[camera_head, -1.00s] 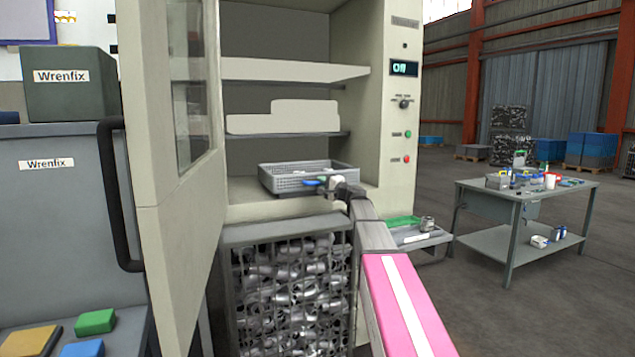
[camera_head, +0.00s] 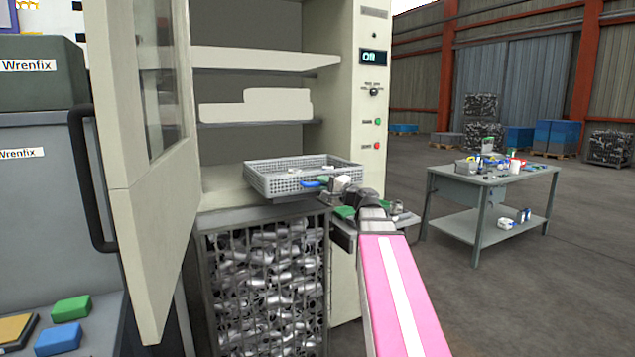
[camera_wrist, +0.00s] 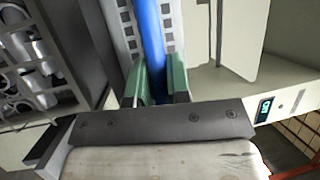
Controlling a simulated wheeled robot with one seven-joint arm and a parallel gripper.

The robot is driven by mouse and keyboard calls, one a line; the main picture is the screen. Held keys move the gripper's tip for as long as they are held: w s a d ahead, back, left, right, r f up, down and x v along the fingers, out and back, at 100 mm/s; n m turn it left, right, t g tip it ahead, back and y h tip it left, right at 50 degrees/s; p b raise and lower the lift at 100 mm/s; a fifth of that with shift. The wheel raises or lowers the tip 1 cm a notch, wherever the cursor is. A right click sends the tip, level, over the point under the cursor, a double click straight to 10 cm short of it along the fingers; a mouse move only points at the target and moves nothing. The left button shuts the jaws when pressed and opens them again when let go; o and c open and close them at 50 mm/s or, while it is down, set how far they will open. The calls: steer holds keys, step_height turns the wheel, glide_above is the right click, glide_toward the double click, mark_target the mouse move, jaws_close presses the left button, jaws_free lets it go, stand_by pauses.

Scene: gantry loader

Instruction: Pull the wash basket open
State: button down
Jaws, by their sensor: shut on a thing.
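The wash basket (camera_head: 272,187) is a shallow grey mesh tray at the bottom of the open cabinet's chamber in the head view. It sticks out past the front edge of the cabinet floor, with its back part still inside. A few small pale pieces lie in it. Its blue handle (camera_head: 309,184) is at the front side. My gripper (camera_head: 325,185) is at this handle. In the wrist view, the green fingertips of my gripper (camera_wrist: 157,80) are shut on the blue handle (camera_wrist: 149,35), with the perforated grey basket wall (camera_wrist: 128,28) beside it.
The cabinet door (camera_head: 150,210) stands open at left. A mesh crate of metal parts (camera_head: 265,285) stands below the chamber. The cabinet's panel display (camera_head: 374,57) is lit. A side shelf lies behind my arm. A loaded workbench (camera_head: 490,178) stands at right, with open floor around it.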

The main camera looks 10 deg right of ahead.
steer(key=shift+s+d, duration=0.15)
steer(key=shift+s, duration=0.5)
steer(key=shift+s+d, duration=0.15)
steer(key=shift+s, duration=0.45)
steer(key=c, duration=1.1)
jaws_free()
steer(key=shift+d, duration=0.1)
steer(key=v, duration=1)
steer(key=shift+s+d, duration=0.15)
steer(key=shift+s, duration=0.2)
steer(key=shift+f, duration=0.1)
